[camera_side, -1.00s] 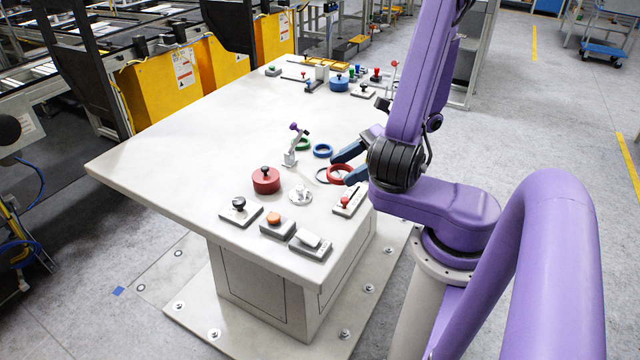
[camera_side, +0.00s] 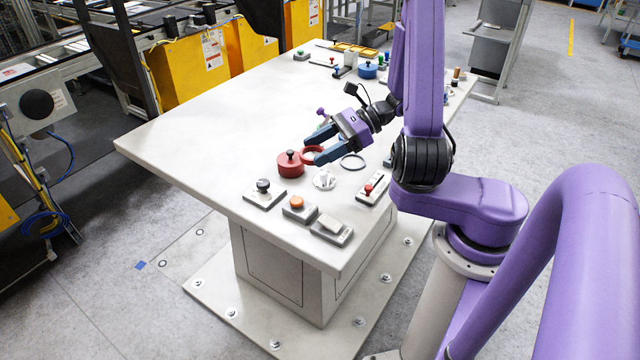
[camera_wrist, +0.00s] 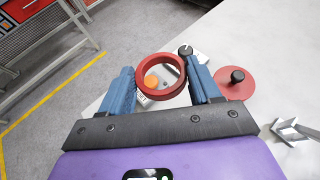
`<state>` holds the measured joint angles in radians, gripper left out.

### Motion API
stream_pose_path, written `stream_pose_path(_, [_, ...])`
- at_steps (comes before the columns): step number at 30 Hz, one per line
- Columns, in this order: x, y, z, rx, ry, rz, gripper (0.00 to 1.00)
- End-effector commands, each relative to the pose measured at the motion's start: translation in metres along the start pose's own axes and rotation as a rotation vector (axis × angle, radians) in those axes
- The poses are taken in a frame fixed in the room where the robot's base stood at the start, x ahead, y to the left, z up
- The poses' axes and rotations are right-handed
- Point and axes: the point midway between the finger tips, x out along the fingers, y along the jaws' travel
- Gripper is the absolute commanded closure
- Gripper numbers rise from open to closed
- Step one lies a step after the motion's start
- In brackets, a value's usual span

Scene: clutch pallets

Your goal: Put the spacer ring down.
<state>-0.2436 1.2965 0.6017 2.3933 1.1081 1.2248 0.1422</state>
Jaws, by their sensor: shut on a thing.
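My gripper (camera_side: 314,149) is shut on a red spacer ring (camera_side: 306,151), with its two blue fingers on opposite sides of the rim. In the wrist view my gripper (camera_wrist: 161,84) holds the ring (camera_wrist: 161,95) between the fingertips, its hole facing the camera. An orange button on the table shows through the hole. The ring appears above the table, but its exact height is hard to tell. In the side view it lies just right of the red round pot with a black knob (camera_side: 290,169).
The red pot (camera_wrist: 232,92) is close right of my fingers in the wrist view. A white dial (camera_side: 324,179), an orange-button box (camera_side: 299,209), a black-knob box (camera_side: 264,195) and a red-knob box (camera_side: 372,188) stand near the front. The tabletop's left part (camera_side: 215,130) is clear.

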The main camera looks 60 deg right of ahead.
Motion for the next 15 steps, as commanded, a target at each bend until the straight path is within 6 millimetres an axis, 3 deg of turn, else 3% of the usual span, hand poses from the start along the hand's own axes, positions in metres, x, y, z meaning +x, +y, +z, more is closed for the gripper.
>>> stream_pose_path(1, [-0.019,0.008,-0.006,0.010,0.001,-0.018,0.66])
stream_pose_path(6, [-0.064,0.043,-0.017,0.018,-0.001,-0.033,0.66])
stream_pose_path(10, [-0.083,0.067,-0.021,0.020,-0.007,-0.041,0.66])
stream_pose_path(15, [-0.094,0.085,-0.021,0.019,-0.014,-0.042,0.66])
